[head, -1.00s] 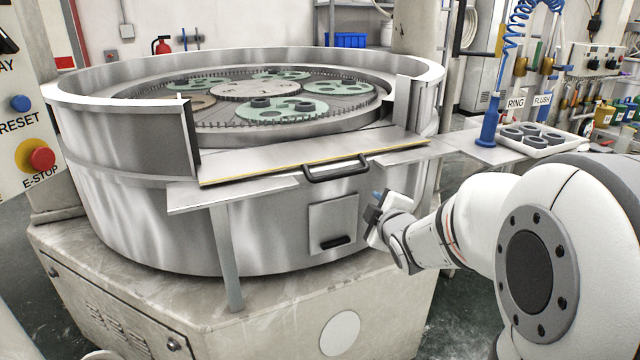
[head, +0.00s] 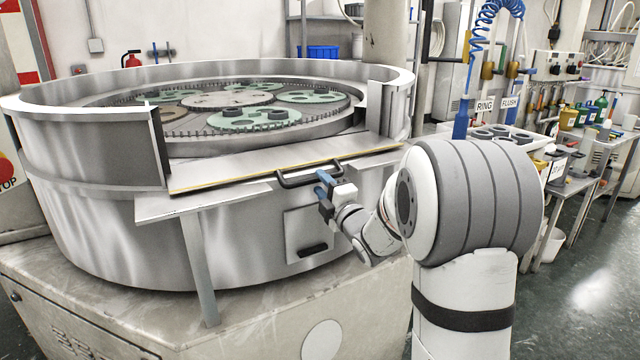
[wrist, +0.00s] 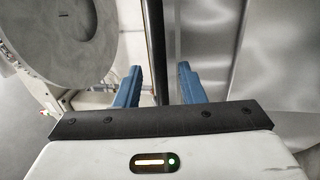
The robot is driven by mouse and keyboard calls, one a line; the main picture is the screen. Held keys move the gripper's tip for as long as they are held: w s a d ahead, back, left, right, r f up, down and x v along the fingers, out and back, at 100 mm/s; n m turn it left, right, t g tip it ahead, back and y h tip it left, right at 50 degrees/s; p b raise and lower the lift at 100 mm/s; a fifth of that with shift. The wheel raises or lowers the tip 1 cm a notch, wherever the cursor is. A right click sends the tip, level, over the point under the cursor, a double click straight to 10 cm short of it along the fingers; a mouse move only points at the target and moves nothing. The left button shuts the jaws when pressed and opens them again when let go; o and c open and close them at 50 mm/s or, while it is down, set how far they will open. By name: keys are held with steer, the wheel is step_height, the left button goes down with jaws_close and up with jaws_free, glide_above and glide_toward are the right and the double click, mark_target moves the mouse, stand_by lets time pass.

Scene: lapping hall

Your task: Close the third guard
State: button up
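The guard (head: 250,168) is a steel panel lying folded down, nearly flat, in front of the gap in the round machine's rim wall. It has a yellow line along its front edge and a black bar handle (head: 290,183) there. My gripper (head: 322,180) is at the right part of this handle. In the wrist view its two blue fingers (wrist: 158,84) are apart, with a dark bar (wrist: 154,45) between them and gaps on both sides. I cannot tell whether the fingers touch the handle.
The rim wall (head: 85,140) rises on both sides of the gap. Inside are green carriers (head: 255,117) on the lapping plate. A hatch with a black grip (head: 313,249) is below the guard. A side table with a tray (head: 500,134) stands at the right.

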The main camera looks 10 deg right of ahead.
steer(key=shift+w+a, duration=0.1)
steer(key=shift+w, duration=0.25)
steer(key=shift+c, duration=0.6)
jaws_close()
